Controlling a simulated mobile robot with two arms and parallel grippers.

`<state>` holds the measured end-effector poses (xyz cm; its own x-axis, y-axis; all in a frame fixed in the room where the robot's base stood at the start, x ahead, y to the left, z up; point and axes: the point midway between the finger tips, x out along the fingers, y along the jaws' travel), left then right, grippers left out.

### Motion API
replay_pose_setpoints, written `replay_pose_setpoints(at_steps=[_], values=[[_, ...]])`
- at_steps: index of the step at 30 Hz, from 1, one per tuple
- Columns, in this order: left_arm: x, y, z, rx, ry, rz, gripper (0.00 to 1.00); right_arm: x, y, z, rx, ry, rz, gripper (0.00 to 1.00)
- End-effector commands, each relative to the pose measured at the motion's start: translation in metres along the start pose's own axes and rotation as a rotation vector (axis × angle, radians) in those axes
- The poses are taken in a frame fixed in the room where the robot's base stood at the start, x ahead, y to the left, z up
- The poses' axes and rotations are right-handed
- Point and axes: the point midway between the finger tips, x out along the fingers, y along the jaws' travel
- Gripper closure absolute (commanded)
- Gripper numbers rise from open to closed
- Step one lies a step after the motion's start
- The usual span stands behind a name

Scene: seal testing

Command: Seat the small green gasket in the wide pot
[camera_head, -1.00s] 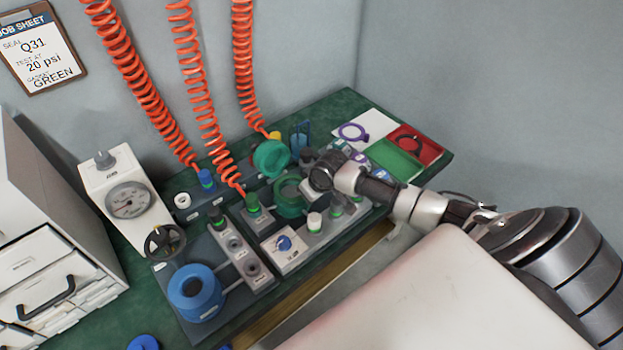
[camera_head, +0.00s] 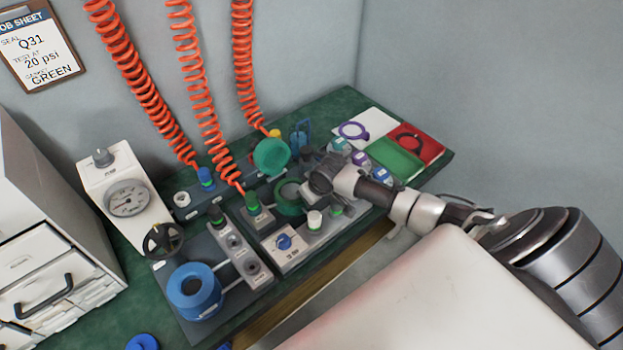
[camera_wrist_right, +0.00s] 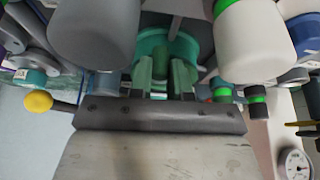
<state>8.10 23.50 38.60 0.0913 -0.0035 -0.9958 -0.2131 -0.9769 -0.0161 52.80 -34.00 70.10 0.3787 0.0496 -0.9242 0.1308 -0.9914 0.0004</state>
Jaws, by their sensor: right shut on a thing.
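A green pot (camera_head: 284,202) stands open in the middle of the bench, partly hidden by my right gripper (camera_head: 306,188), which reaches over it from the right. In the right wrist view the teal pot wall (camera_wrist_right: 190,45) curves behind and around the fingertips of my right gripper (camera_wrist_right: 161,72). The gripper is shut on a small green piece (camera_wrist_right: 160,66), seemingly the gasket, at the pot's mouth. Whether it touches the seat inside is hidden. A blue pot (camera_head: 182,297) stands at the left. Which pot is called wide is not clear. My left gripper is out of view.
A green lid (camera_head: 271,156) stands just behind the green pot. White-and-green knobs (camera_head: 314,219) and a switch box (camera_head: 285,246) sit close in front. A white, green and red tray (camera_head: 397,160) lies at the right. Orange coiled hoses (camera_head: 200,90) hang behind.

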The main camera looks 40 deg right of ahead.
Motion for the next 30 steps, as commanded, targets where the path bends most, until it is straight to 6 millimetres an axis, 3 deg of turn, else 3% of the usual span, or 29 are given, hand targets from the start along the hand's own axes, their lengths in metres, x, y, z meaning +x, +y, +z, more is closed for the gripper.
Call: replay_pose_setpoints(at_steps=[8,9,14,23,30], values=[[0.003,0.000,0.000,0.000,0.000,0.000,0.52,0.006,0.000,0.002,0.000,0.000,0.000,1.00],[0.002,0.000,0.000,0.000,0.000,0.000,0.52,0.005,0.000,0.002,0.000,0.001,0.000,0.78],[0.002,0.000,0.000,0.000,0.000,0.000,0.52,0.005,0.000,0.002,0.000,0.001,0.000,0.53],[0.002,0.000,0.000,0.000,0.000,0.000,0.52,0.003,0.000,0.002,0.000,0.000,0.000,0.53],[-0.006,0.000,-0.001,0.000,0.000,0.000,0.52,-0.029,0.001,0.002,-0.003,0.002,0.001,0.53]])
